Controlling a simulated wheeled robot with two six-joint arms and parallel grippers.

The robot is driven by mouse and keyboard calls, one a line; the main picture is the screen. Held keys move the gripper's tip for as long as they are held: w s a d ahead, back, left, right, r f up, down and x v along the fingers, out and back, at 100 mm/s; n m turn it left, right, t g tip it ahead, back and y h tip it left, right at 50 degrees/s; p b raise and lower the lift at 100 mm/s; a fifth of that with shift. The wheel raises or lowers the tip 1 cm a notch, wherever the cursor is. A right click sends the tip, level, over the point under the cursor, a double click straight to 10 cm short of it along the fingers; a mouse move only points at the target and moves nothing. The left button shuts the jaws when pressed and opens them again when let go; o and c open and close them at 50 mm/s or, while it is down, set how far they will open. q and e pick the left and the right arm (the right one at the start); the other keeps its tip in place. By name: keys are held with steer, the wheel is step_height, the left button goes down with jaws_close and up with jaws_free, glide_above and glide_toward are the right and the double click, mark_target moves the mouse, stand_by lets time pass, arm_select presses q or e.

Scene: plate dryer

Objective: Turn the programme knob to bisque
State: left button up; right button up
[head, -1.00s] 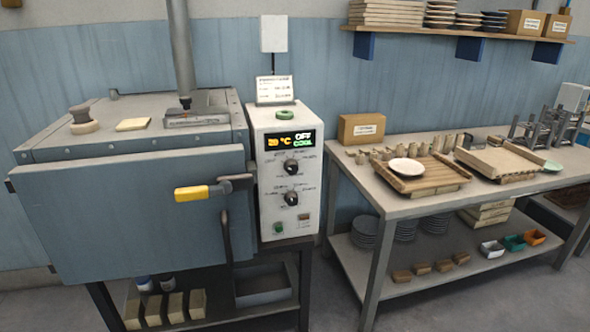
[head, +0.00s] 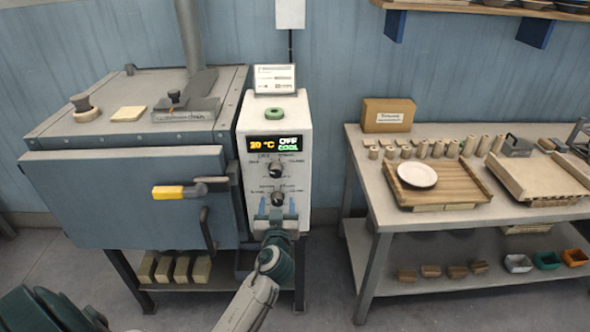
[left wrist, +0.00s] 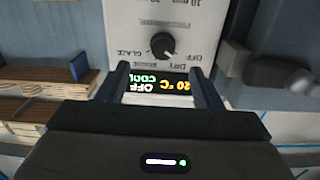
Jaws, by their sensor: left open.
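The control box (head: 303,130) has a lit display (head: 275,144) reading 20 °C, OFF and COOL. Below it sit an upper dark knob (head: 275,170) and a lower one (head: 277,198). In the left wrist view, upside down, the programme knob (left wrist: 163,45) has OFF, DRY, BISQUE and GLAZE labels around it; it is the upper one. My left gripper (head: 277,208) is open and empty in front of the panel, by the lower knob in the head view. In the wrist view its fingers (left wrist: 160,74) lie either side of the display, apart from the programme knob. My right gripper is out of view.
The blue kiln door (head: 130,200) with its yellow-ended handle (head: 180,191) is just left of the panel. A green ring (head: 274,113) and a sign (head: 275,79) are on the box top. A work table (head: 375,205) with trays stands to the right, across a gap.

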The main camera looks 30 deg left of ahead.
mark_target(276, 174)
arm_select(q)
steer(key=p+x, duration=0.1)
steer(key=x, duration=0.2)
steer(key=r+p+x, duration=0.1)
steer(key=x, duration=0.2)
steer(key=p+x, duration=0.1)
steer(key=x, duration=0.2)
steer(key=shift+w+a+r+p, duration=0.1)
steer(key=shift+a+r+p, duration=0.2)
steer(key=shift+p, duration=0.1)
steer(key=shift+w+a+f, duration=0.15)
steer(key=shift+w+a, duration=0.25)
steer(key=shift+w, duration=0.1)
steer(key=shift+c, duration=0.4)
steer(key=c, duration=0.9)
